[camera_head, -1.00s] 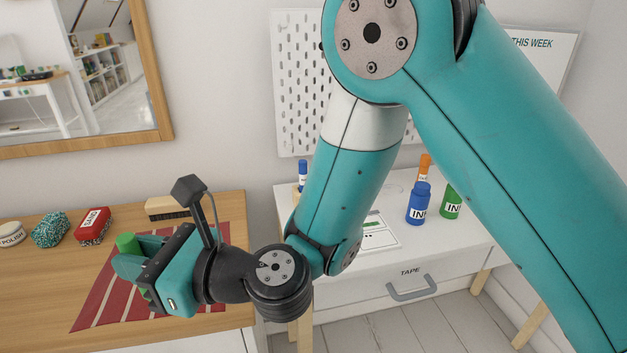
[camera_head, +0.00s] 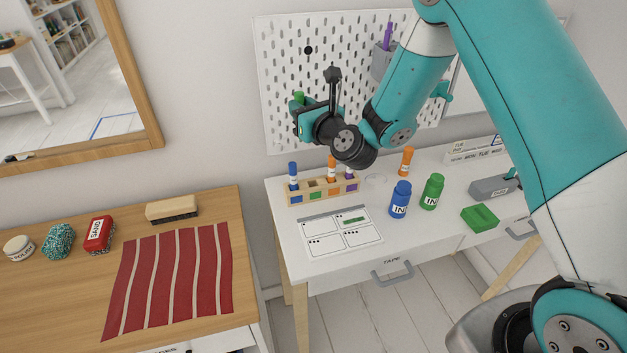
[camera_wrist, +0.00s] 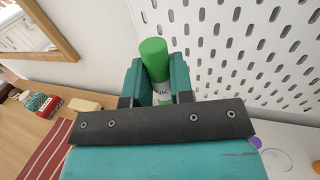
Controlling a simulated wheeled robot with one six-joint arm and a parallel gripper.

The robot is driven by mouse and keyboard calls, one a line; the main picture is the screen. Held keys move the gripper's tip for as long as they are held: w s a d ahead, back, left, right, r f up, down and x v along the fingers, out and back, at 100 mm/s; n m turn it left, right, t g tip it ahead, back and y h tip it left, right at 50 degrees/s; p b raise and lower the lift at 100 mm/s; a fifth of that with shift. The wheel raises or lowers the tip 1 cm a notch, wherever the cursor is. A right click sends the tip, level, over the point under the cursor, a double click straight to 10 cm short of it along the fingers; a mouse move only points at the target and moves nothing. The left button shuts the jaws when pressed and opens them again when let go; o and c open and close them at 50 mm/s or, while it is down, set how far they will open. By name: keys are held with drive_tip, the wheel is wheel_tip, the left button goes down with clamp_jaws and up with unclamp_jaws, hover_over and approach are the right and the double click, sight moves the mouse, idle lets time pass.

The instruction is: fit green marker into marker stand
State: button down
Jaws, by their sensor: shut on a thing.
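My gripper (camera_head: 302,114) is shut on the green marker (camera_wrist: 154,56), whose green end sticks up between the two teal fingers in the wrist view. In the head view the green end of the marker (camera_head: 298,97) shows above the fingers; its lower part is hidden. My gripper is raised in front of the pegboard, above the marker stand. The wooden marker stand (camera_head: 300,199) sits at the back left of the white desk. It holds a blue, an orange and a purple marker upright, and a green-marked slot (camera_head: 315,195) shows between blue and orange.
The pegboard (camera_head: 285,60) rises close behind.

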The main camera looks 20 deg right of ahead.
drive_tip(key=shift+m+h, duration=0.4)
drive_tip(key=shift+h, duration=0.2)
drive_tip(key=d+f+b, duration=0.1)
drive_tip(key=f+b, duration=0.4)
drive_tip(key=f, duration=0.1)
drive_tip(key=d+f+b, duration=0.1)
drive_tip(key=f+b, duration=0.4)
drive_tip(key=f, duration=0.2)
drive_tip(key=w+d+f+b, duration=0.1)
drive_tip(key=f+b, duration=0.4)
drive_tip(key=f, duration=0.1)
drive_tip(key=shift+d+f+b, duration=0.1)
drive_tip(key=shift+f+b, duration=0.15)
drive_tip(key=shift+b, duration=0.15)
drive_tip(key=shift+r, duration=0.2)
drive_tip(key=shift+f, duration=0.2)
drive_tip(key=c, duration=1)
unclamp_jaws()
